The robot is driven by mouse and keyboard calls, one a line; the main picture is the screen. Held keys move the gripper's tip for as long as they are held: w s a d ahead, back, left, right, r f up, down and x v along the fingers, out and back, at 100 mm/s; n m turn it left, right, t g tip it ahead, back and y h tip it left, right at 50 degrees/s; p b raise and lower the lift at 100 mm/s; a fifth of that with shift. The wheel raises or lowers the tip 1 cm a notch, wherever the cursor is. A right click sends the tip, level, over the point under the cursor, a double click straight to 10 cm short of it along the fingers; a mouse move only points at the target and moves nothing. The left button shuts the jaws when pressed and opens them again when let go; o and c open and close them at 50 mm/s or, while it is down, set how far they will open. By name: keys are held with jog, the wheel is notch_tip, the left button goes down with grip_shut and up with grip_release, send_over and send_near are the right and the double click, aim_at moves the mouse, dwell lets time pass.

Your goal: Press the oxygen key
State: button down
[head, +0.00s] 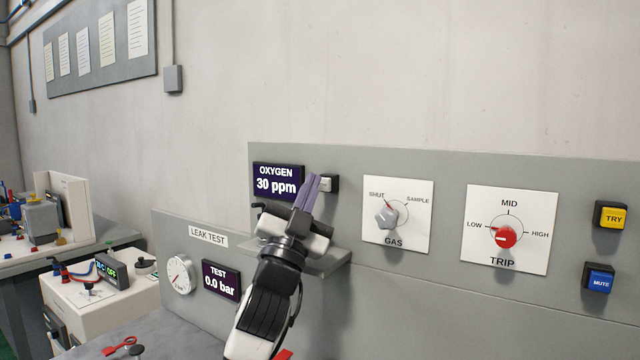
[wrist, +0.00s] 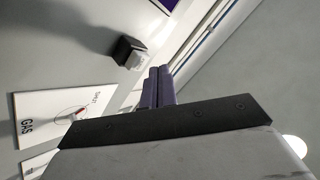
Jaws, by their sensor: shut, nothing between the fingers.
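The oxygen key is a small pale key in a black housing (head: 329,184), just right of the dark OXYGEN display (head: 278,181), which reads 30 ppm. In the wrist view the key (wrist: 135,60) is up and left of the fingertips, and its lettering is too small to read. My gripper (head: 312,178) is shut and empty, with its purple fingers pointing up at the panel. In the head view the fingertips overlap the key's left side. In the wrist view the fingertips (wrist: 159,70) appear beside the key with a small gap; I cannot tell how far they are from the panel.
Right of the key are the GAS knob (head: 388,216), the red TRIP knob (head: 504,238), the yellow TRY key (head: 610,215) and the blue MUTE key (head: 598,279). A gauge (head: 179,274) and TEST display (head: 221,280) sit lower left.

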jog(key=shift+w+d+f+b, duration=0.15)
jog(key=shift+d+f+b, duration=0.45)
jog(key=shift+f, duration=0.45)
jog(key=shift+s+a+f+b, duration=0.35)
jog(key=shift+s+a+b, duration=0.15)
jog(key=shift+s, duration=0.25)
jog(key=shift+s+a+r+b, duration=0.1)
jog(key=shift+s+a+b, duration=0.2)
jog(key=shift+s+a, duration=0.3)
jog(key=shift+s+a+r, duration=0.25)
jog(key=shift+s+a, duration=0.05)
jog(key=shift+s, duration=0.25)
